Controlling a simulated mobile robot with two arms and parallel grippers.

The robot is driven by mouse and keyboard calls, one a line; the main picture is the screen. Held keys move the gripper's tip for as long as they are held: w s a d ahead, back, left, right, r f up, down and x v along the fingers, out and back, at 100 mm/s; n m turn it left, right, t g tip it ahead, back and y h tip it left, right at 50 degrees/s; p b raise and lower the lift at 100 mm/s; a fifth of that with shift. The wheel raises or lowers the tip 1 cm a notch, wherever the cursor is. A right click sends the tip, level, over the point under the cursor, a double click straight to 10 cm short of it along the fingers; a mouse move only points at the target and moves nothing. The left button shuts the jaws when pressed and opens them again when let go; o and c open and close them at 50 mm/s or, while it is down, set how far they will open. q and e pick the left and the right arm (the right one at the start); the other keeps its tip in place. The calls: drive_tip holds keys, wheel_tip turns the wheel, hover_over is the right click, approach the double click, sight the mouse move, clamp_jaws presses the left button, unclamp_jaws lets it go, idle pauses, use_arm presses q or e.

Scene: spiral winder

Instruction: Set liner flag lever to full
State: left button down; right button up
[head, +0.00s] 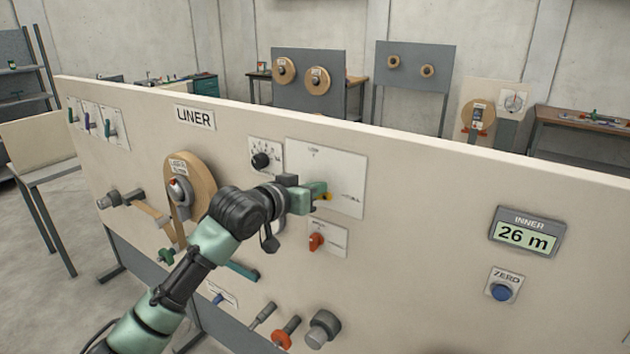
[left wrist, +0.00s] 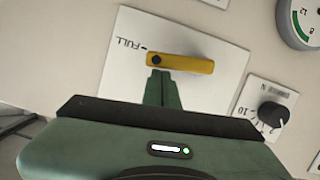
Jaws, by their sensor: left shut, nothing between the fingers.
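The liner flag lever is a yellow bar (left wrist: 185,63) on a white plate (left wrist: 215,95) in the left wrist view. A black round spot marks its left end, close to the tick beside the word FULL. In the head view only a bit of yellow (head: 327,196) shows past my gripper on the plate (head: 335,165). My left gripper (head: 318,192) is shut and empty. In the left wrist view its fingertips (left wrist: 160,75) are just below the lever near the black spot; I cannot tell whether they touch. My right gripper is not in view.
Around the plate on the LINER panel are a black dial (head: 261,160), a red knob (head: 316,241) and a wooden disc (head: 190,190). Further right are the INNER display (head: 527,233), reading 26 m, and a blue ZERO button (head: 501,292). Several handles stick out low on the panel.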

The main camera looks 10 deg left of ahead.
use_arm(q)
drive_tip(key=shift+s+d+f+m+y, duration=0.1)
drive_tip(key=shift+d+f+m+y, duration=0.3)
drive_tip(key=shift+m, duration=0.4)
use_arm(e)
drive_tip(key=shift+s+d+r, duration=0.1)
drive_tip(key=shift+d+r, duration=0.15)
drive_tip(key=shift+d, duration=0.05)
use_arm(q)
drive_tip(key=shift+a+f, duration=0.1)
drive_tip(key=shift+f, duration=0.05)
use_arm(e)
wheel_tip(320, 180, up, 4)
drive_tip(key=p, duration=0.5)
use_arm(q)
drive_tip(key=s+a+r+b, duration=0.3)
drive_tip(key=s+r, duration=0.3)
drive_tip(key=s, duration=0.3)
drive_tip(key=shift+r+b, duration=0.3)
drive_tip(key=shift+b, duration=0.55)
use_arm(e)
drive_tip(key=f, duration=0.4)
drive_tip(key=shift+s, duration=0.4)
use_arm(q)
drive_tip(key=shift+a, duration=0.15)
